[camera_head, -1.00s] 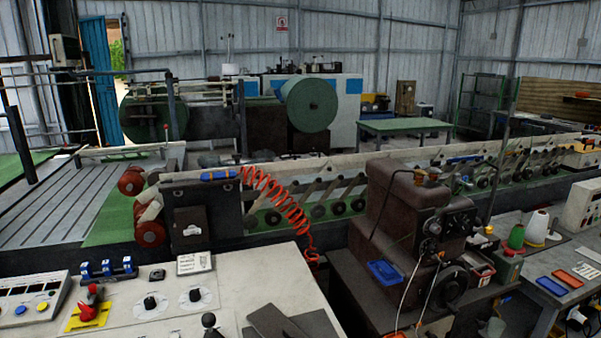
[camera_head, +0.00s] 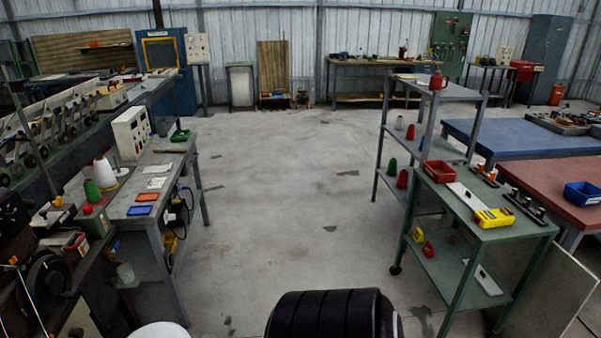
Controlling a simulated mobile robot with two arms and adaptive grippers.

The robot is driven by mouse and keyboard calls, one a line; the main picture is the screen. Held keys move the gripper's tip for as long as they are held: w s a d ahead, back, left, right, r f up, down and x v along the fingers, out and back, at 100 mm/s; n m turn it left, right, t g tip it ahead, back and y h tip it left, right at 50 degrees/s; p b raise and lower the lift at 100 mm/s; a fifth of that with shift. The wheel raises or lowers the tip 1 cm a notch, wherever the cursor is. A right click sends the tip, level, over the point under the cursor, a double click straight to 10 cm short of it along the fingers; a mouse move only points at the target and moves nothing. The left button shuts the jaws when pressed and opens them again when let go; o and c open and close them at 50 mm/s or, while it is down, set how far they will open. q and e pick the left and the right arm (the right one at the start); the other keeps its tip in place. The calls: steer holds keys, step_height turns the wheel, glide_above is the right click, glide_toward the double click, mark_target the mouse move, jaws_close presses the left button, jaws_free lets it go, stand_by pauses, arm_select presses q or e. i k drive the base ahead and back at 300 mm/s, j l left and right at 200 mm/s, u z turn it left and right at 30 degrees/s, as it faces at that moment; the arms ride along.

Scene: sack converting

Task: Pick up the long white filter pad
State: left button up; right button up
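A long white flat piece (camera_head: 463,197) lies on the top of a green cart on the right, next to a yellow item (camera_head: 493,217). Another long white flat piece (camera_head: 484,278) lies on the cart's lower shelf. Either could be the filter pad; I cannot tell which from here. Neither of my grippers is in view, and nothing is seen touching either piece.
The green cart (camera_head: 497,235) also carries a red bin (camera_head: 439,171). A grey shelf unit (camera_head: 440,90) stands behind it, and a red-topped table (camera_head: 560,187) is on the right. A workbench (camera_head: 130,200) stands left. Open concrete floor (camera_head: 290,190) lies between.

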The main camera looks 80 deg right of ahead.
mark_target(471, 201)
steer(key=z, duration=3.45)
steer(key=i+z, duration=0.15)
steer(key=i+u, duration=0.3)
steer(key=i, duration=0.25)
steer(key=i+u, duration=0.25)
steer(key=i, duration=0.3)
steer(key=i+l+u, duration=0.15)
steer(key=i+u, duration=0.15)
steer(key=i, duration=0.25)
steer(key=i+j+u, duration=0.1)
steer(key=i+u, duration=0.15)
steer(key=i, duration=0.6)
steer(key=i+l+u, duration=0.1)
steer(key=i+u, duration=0.2)
steer(key=i, duration=0.6)
steer(key=i+z, duration=0.45)
steer(key=i+j+z, duration=0.15)
steer(key=i+z, duration=0.3)
steer(key=i+j+z, duration=0.3)
steer(key=z, duration=0.15)
steer(key=i+z, duration=0.2)
steer(key=z, duration=0.3)
steer(key=i+j+z, duration=0.15)
steer(key=z, duration=0.3)
steer(key=i+j+z, duration=0.25)
steer(key=z, duration=0.25)
steer(key=i+j+z, duration=0.1)
steer(key=j+z, duration=0.15)
steer(key=z, duration=0.25)
